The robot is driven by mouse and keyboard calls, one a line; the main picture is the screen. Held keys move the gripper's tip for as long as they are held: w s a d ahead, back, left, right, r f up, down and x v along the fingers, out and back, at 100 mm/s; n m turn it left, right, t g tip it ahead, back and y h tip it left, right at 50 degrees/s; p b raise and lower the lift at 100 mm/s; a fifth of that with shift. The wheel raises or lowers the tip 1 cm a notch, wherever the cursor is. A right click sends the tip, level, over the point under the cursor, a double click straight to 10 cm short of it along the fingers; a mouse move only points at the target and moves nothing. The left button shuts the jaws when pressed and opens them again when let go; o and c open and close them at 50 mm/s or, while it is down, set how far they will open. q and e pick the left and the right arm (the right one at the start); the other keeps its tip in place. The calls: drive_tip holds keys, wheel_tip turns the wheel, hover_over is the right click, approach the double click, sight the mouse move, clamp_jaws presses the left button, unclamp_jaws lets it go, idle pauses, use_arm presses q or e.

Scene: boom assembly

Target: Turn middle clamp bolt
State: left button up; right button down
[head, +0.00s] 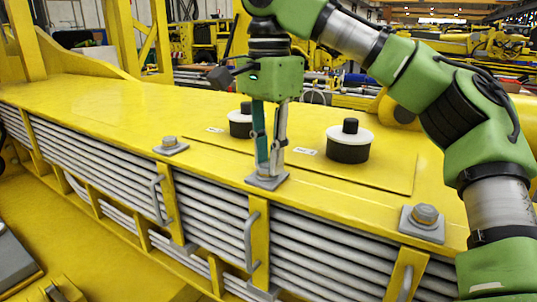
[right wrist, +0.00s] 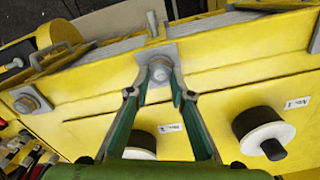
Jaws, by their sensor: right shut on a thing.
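The middle clamp bolt (right wrist: 160,71) sits on a square grey plate (head: 267,184) at the front edge of the yellow boom (head: 110,100). My right gripper (head: 268,171) points down onto it. In the right wrist view its two fingertips (right wrist: 161,80) are shut on the bolt head, one on each side. In the head view the fingers mostly hide the bolt. My left gripper is not in view.
Other clamp bolts stand along the same edge, one at the left (head: 170,143) and one at the right (head: 425,214). Two black-and-white round caps (head: 348,142) stand behind my gripper. Grey pipes (head: 330,245) and handles (head: 251,240) line the front side.

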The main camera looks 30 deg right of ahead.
drive_tip(key=shift+r+m, duration=0.25)
drive_tip(key=shift+m, duration=0.65)
drive_tip(key=c, duration=2)
unclamp_jaws()
drive_tip(key=shift+o, duration=1.1)
drive_tip(key=shift+f, duration=0.1)
wheel_tip(320, 180, up, 12)
